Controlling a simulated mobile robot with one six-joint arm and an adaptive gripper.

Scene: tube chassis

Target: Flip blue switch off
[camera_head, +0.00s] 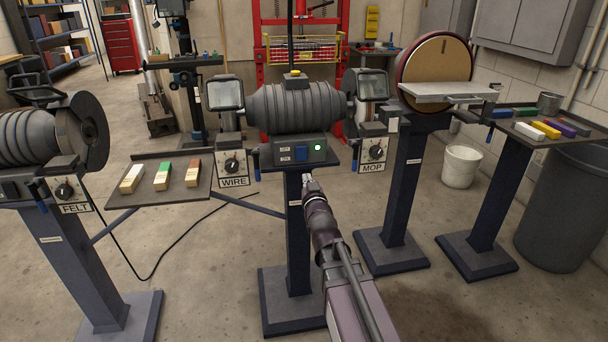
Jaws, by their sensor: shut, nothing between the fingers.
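A blue switch (301,153) sits on the front control panel of the grey bench grinder (293,108) in the middle. A green lamp (318,147) is lit to its right on the same panel. My gripper (307,179) is small in view, just below the panel and in front of the pedestal. It is shut and empty, and it appears below the switch. I cannot tell whether its tip touches the panel's lower edge. The switch is fully visible, but its tilt is too small to read.
Dial boxes labelled WIRE (233,168) and MOP (374,153) flank the panel. A tray with several coloured bars (160,180) is at left, and a disc sander (436,70) at right. A white bucket (461,167) stands on the floor.

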